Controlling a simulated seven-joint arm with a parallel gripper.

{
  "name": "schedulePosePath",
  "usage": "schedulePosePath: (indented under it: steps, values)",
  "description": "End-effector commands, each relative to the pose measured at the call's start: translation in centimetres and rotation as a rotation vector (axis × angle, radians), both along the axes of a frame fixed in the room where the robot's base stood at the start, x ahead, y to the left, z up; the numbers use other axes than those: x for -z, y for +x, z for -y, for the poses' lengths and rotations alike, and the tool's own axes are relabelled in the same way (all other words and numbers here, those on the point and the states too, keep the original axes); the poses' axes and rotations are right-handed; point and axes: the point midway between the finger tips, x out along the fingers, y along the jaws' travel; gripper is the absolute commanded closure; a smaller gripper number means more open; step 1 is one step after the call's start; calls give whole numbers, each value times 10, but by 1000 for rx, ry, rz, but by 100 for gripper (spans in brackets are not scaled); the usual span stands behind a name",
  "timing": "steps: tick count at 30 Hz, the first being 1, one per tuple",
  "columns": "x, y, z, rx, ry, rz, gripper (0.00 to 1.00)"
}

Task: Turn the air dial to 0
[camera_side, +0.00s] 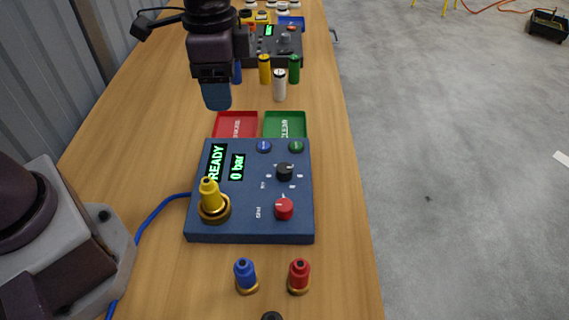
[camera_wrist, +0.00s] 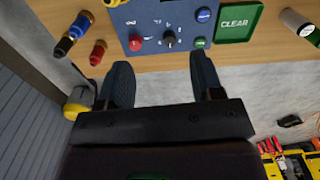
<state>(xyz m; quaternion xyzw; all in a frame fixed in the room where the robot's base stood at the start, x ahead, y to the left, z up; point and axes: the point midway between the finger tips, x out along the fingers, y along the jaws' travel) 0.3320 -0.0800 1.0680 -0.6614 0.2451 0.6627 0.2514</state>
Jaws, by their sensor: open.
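The blue control box (camera_side: 250,232) lies on the bench, with a black dial (camera_side: 285,172) and a red dial (camera_side: 284,209) on its right half. Small white marks ring the black dial, but its setting is too small to read surely. The display (camera_side: 237,166) shows "READY" and "0 bar". In the wrist view the black dial (camera_wrist: 169,39) and red dial (camera_wrist: 136,43) sit beyond the fingertips. My gripper (camera_side: 216,97) is above the bench, beyond the box and apart from it. Its fingers (camera_wrist: 163,72) are spread and empty.
A yellow fitting (camera_side: 211,197) stands on the box's left side. Blue (camera_side: 245,274) and red (camera_side: 299,274) fittings stand in front. Red (camera_side: 236,117) and green (camera_side: 285,116) trays lie behind the box. Several cylinders and a dark device (camera_side: 275,48) stand farther back.

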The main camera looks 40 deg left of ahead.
Motion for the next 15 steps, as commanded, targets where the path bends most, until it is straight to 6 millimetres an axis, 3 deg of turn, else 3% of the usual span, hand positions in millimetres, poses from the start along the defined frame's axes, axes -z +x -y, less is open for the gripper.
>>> schedulePosePath:
  steps: [3, 9, 15]
  values:
    - [37, 26, 23, 244, 3, -66, 40]
    - [80, 63, 51, 667, -18, -103, 40]
    - [70, 85, 58, 949, -21, -50, 40]
